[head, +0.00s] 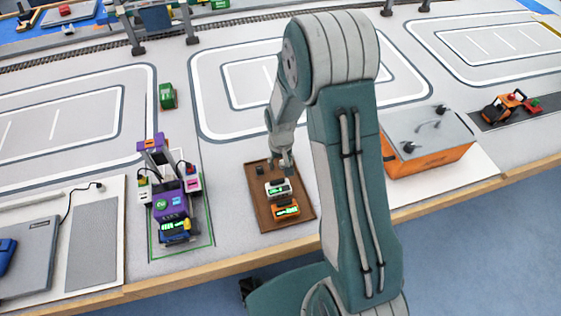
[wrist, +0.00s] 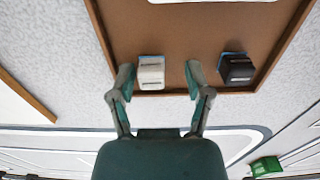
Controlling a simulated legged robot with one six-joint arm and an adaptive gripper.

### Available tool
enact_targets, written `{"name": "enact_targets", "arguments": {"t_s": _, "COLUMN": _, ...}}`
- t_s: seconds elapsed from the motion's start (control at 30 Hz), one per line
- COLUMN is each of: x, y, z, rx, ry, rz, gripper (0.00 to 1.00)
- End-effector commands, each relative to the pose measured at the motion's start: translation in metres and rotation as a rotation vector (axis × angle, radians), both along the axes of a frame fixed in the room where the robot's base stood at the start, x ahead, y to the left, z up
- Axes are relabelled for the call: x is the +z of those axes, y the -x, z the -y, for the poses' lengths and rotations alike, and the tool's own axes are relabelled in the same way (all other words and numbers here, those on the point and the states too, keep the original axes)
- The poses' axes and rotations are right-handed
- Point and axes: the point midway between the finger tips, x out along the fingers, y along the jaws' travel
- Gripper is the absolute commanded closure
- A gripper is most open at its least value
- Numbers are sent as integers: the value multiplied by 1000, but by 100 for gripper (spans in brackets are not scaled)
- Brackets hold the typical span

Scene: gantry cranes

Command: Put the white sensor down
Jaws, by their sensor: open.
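The white sensor (head: 278,189), a white device with a green-lit display, sits in the brown tray (head: 302,219) beside an orange device (head: 287,210) with a similar display. My gripper (head: 286,167) is over the tray's far edge, behind the white sensor. In the wrist view my gripper (wrist: 159,75) is open, its fingers apart. A small pale block (wrist: 151,72) shows between them, nearer the left finger. A white thing cut off at the top edge of the wrist view (wrist: 212,1) may be the white sensor.
A small black block (wrist: 237,71) lies in the tray right of my fingers. Left of the tray stands a purple gantry model (head: 171,204); a green container (head: 167,96) is behind. An orange box with a grey top (head: 430,162) stands right. Grey floor beyond the tray is clear.

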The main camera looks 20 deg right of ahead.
Motion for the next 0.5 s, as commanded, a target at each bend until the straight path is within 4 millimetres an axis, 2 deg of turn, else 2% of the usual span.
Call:
{"name": "enact_targets", "arguments": {"t_s": 0.17, "x": 4, "y": 0, "z": 1, "rx": -1, "ry": -1, "rz": 1, "gripper": 36}}
{"name": "enact_targets", "arguments": {"t_s": 0.27, "x": 15, "y": -1, "z": 0, "rx": -1, "ry": 0, "rz": 4, "gripper": 36}}
{"name": "enact_targets", "arguments": {"t_s": 0.5, "x": 65, "y": -1, "z": -1, "rx": -1, "ry": 0, "rz": 6, "gripper": 36}}
